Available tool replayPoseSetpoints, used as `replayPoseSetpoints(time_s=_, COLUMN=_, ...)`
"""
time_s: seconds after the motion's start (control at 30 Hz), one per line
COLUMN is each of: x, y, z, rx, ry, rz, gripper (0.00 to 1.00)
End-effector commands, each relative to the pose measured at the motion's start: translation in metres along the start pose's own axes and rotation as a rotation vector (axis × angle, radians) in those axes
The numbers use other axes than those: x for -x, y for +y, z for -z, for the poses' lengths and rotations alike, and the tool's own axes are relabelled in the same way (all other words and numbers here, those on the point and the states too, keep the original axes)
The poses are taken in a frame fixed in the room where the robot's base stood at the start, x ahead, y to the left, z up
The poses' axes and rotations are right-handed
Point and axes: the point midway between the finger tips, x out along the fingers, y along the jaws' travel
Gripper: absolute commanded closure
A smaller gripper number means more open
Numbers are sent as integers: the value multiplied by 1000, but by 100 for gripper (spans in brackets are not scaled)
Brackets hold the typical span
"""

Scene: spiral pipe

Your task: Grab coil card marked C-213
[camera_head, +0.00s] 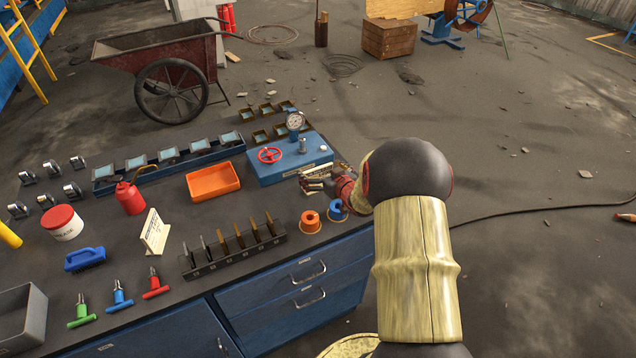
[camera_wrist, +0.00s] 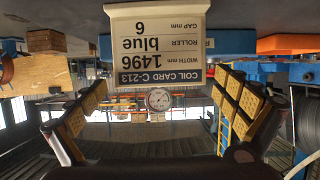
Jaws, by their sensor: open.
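The coil card (camera_wrist: 155,48) marked C-213 is a cream plate with a dark header band, upside down in the wrist view. It reads width 1496, roller blue, gap 6. My gripper (camera_wrist: 160,95) is open, with one padded finger on each side of the card's header edge. The fingers do not appear to touch it; I cannot tell how deep the card sits between them. In the head view my gripper (camera_head: 318,181) is low at the bench's right end, beside the blue gauge box (camera_head: 285,170). The card is hard to make out there.
The gauge box carries a red handwheel (camera_head: 270,155) and a dial gauge (camera_head: 295,121). A slotted plate rack (camera_head: 235,257), orange tray (camera_head: 204,190) and cream sign (camera_head: 155,232) stand left.

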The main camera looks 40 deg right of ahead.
Motion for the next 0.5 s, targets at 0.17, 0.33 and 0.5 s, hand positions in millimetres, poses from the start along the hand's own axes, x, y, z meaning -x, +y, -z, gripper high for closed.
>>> replayPoseSetpoints(time_s=0.17, x=-11, y=0, z=0, rx=0, ry=0, rz=-2, gripper=0)
replayPoseSetpoints(time_s=0.33, x=-11, y=0, z=1, rx=0, ry=0, rz=-2, gripper=0)
replayPoseSetpoints(time_s=0.5, x=-10, y=0, z=1, rx=0, ry=0, rz=-2, gripper=9)
